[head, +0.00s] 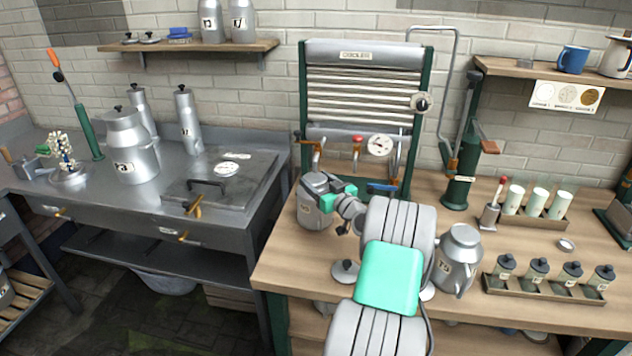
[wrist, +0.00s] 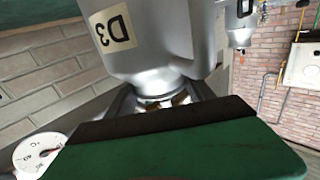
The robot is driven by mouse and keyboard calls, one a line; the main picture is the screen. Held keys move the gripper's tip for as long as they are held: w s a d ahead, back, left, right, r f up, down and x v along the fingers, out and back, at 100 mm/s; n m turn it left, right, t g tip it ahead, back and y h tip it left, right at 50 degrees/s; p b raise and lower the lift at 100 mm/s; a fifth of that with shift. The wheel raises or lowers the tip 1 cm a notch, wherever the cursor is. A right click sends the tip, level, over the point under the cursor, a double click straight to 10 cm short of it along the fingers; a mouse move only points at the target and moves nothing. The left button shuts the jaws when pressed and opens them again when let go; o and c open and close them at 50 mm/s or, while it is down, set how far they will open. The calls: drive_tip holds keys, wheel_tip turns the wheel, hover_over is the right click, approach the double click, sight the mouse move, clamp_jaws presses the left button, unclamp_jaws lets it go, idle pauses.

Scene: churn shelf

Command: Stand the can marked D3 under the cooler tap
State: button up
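The grey metal can marked D3 (head: 312,216) is upright at the left end of the wooden counter, in front of the cooler (head: 360,85). The wrist view shows its D3 label inverted, on the can (wrist: 165,45). The orange-handled cooler tap (head: 316,153) is just above the can's top in the head view; I cannot tell whether it is directly over it. My gripper (head: 333,194) has its green fingers around the can's neck and looks shut on it. In the wrist view one green finger with a dark pad meets the neck; the other finger is hidden.
Another can (head: 459,262) stands right of my arm, its label partly readable. A loose lid (head: 344,270) lies on the counter in front of the D3 can. A rack of small jars (head: 545,287) and a cup tray (head: 536,215) stand at right. A steel bench (head: 100,205) is at left.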

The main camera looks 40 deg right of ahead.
drive_tip(key=o, duration=0.4)
drive_tip(key=shift+a, duration=0.1)
drive_tip(key=shift+o, duration=0.2)
drive_tip(key=shift+r, duration=0.1)
